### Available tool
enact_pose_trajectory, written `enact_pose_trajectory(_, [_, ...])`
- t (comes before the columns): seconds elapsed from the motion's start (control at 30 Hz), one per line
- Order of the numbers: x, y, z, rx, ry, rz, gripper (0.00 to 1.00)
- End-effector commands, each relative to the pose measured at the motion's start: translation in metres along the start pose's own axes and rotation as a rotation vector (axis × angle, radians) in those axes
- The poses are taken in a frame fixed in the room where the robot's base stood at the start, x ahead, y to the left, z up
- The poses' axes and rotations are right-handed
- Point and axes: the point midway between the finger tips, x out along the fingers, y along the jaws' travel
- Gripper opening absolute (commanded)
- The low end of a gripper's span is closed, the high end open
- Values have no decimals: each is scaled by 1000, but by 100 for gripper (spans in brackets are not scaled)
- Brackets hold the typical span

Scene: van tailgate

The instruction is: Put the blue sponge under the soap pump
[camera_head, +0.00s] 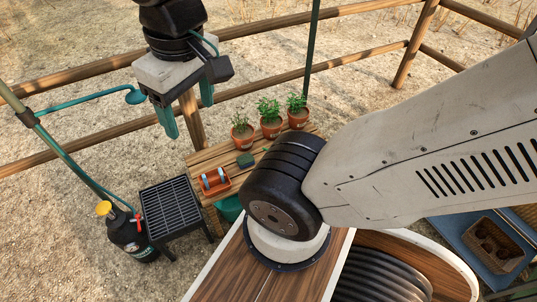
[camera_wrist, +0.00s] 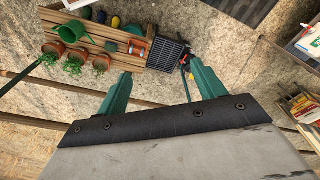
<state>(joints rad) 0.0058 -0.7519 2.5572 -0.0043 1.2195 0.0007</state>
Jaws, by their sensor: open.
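My gripper (camera_head: 187,112) hangs open and empty in the upper left of the head view, its teal fingers apart above the ground and fence. Its open fingers also show in the wrist view (camera_wrist: 158,78), pointing towards the wooden bench and the black grate. I cannot make out a blue sponge or a soap pump for certain in either view. Small blue parts show in an orange-red holder (camera_head: 215,181) on the bench; it also appears in the wrist view (camera_wrist: 138,48). They are too small to identify. My arm hides part of the head view.
The slatted bench (camera_head: 196,160) carries potted plants (camera_head: 270,118) and a dark green block (camera_head: 245,160). Beside it stand a black grate (camera_head: 177,208) and a black canister (camera_head: 132,236) with a yellow top. Fence rails (camera_head: 270,92) run behind. A basket (camera_head: 493,246) lies at right.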

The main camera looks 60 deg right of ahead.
Motion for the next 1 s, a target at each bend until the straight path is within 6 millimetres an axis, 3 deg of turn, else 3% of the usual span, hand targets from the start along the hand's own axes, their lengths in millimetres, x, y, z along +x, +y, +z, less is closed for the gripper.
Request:
enact_pose_trajectory(0.03, [2, 6, -5, 16, -3, 4, 84])
enact_pose_trajectory(0.1, [6, 16, -18, 43, -2, 11, 95])
enact_pose_trajectory(0.27, [29, 44, -67, 108, 3, 37, 95])
enact_pose_trajectory(0.47, [81, 94, -134, 189, 21, 70, 95])
enact_pose_trajectory(0.73, [179, 177, -192, 287, 44, 104, 95])
enact_pose_trajectory(1.0, [306, 261, -203, 378, 68, 119, 95])
